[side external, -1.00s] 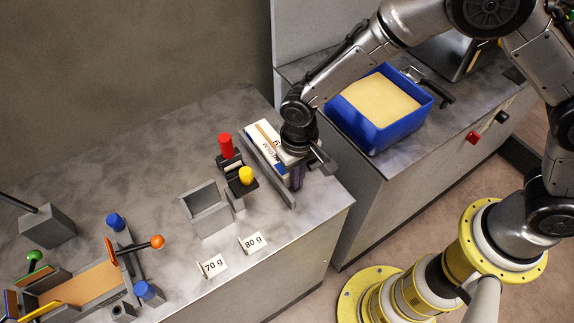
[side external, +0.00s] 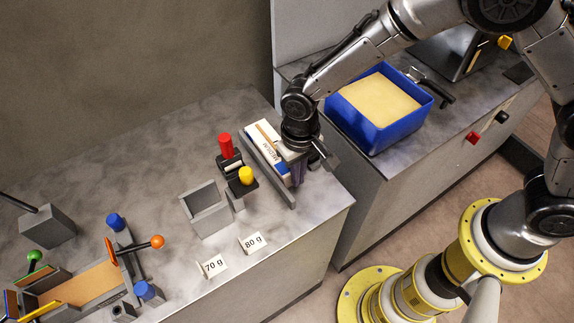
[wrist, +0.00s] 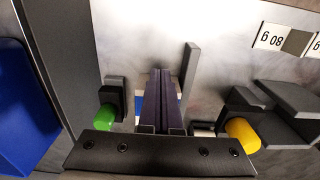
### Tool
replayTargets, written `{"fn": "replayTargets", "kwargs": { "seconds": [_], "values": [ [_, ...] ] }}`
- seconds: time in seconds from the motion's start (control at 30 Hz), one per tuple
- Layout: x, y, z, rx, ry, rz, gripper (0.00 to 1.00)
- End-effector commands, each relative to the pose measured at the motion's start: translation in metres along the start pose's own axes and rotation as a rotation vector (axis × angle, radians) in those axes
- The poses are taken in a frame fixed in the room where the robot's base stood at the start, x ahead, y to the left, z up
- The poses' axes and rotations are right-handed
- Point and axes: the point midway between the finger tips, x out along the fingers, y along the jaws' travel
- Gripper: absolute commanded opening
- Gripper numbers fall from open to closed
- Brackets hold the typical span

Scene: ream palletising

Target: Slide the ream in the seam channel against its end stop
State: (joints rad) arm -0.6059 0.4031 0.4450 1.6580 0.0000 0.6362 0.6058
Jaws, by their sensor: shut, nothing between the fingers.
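The ream (side external: 265,137), white with an orange-brown stripe and dark lettering, lies in the seam channel (side external: 272,176), between long grey walls near the right end of the bench. My gripper (side external: 298,180) points down at the channel's right side, shut and empty, and its body covers part of the ream. In the wrist view my shut dark purple fingers (wrist: 162,75) stand in front of a narrow white and blue strip, perhaps the ream. Whether the fingers touch the ream is not clear. I cannot make out the end stop.
A red knob (side external: 225,145) and a yellow knob (side external: 246,175) stand left of the channel; a green knob (wrist: 104,117) shows in the wrist view. A grey open box (side external: 205,212) and label cards (side external: 252,242) are nearby. A blue bin (side external: 385,135) stands right, across a gap.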

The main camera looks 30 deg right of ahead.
Motion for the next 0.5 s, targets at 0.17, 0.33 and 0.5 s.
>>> {"fn": "replayTargets", "kwargs": {
  "seconds": [0.17, 0.33, 0.5],
  "values": [
    [-0.01, 0.0, -0.001, 0.0, 0.002, -0.001, 0.0],
    [-0.015, 0.0, 0.001, 0.0, 0.001, 0.0, 0.0],
    [-0.029, -0.001, 0.007, -0.001, 0.003, -0.002, 0.0]
  ]
}}
